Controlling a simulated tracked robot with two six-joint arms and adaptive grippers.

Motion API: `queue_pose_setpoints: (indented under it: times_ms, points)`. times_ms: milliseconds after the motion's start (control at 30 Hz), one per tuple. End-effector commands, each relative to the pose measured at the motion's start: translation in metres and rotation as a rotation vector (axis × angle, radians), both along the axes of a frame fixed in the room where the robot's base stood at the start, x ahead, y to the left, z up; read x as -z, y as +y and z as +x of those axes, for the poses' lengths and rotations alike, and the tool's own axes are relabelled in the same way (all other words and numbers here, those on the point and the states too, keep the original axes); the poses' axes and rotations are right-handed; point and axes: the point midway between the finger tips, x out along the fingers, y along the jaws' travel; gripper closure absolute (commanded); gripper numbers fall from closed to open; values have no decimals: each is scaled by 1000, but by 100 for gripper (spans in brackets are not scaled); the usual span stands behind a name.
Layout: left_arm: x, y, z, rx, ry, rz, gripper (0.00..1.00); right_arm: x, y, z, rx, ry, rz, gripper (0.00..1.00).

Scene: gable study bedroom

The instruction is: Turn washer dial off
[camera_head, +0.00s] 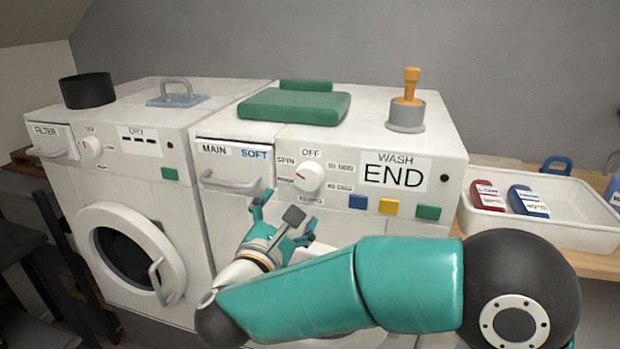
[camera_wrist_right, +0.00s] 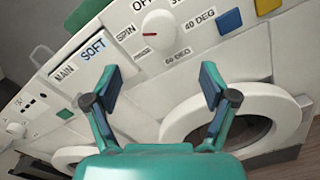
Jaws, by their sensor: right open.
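The washer dial (camera_head: 310,177) is a round white knob on the front panel of the right-hand machine, the washer (camera_head: 375,150). Its red mark points left, towards the SPIN side, not up at the OFF label (camera_head: 311,153). The dial also shows in the right wrist view (camera_wrist_right: 161,36), beyond my fingers. My right gripper (camera_head: 284,216) is open and empty, below and left of the dial, apart from it. In the right wrist view my right gripper (camera_wrist_right: 160,86) has its two fingers spread wide. My left gripper is not in view.
A drawer handle (camera_head: 231,182) juts out left of the dial. Blue (camera_head: 357,202), yellow (camera_head: 388,206) and green (camera_head: 428,212) buttons lie right of it under an END display (camera_head: 394,176). A dryer (camera_head: 110,185) stands left; a white tray (camera_head: 555,222) holds bottles at right.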

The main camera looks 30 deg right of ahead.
Motion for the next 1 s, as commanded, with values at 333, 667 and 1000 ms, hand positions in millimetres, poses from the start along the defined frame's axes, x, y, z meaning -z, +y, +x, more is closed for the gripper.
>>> queue_pose_setpoints:
  times_ms: [333, 667, 1000]
  points:
    - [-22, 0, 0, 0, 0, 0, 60, -2, -57, 48, 3, 4, 0, 16]
    - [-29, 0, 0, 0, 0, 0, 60, 0, -80, 68, -1, 2, -1, 16]
    - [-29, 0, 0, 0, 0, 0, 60, 0, -81, 69, -1, 0, -1, 24]
